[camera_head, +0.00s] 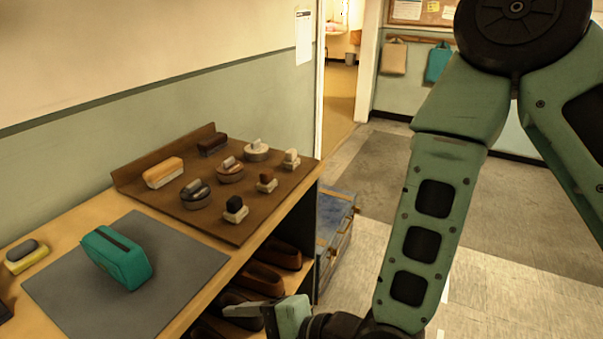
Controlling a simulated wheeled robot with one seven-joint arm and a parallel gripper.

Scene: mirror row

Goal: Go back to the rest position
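My gripper (244,312) is at the bottom edge, beside the front of the bench and over the shelf openings. One light grey finger points left. The rest of the gripper is partly cut off by the frame, so its opening cannot be made out. No held object shows. My green arm comes down from the upper right to the bottom centre, clear of the bench top.
A wooden bench (52,252) holds a grey mat (178,274) with a teal case (120,258), and a brown board (152,197) with several brushes and tins. A yellow-and-dark brush (26,256) lies at left. Shoes (262,278) sit on shelves below. A blue trunk (334,225) stands beyond; right floor is open.

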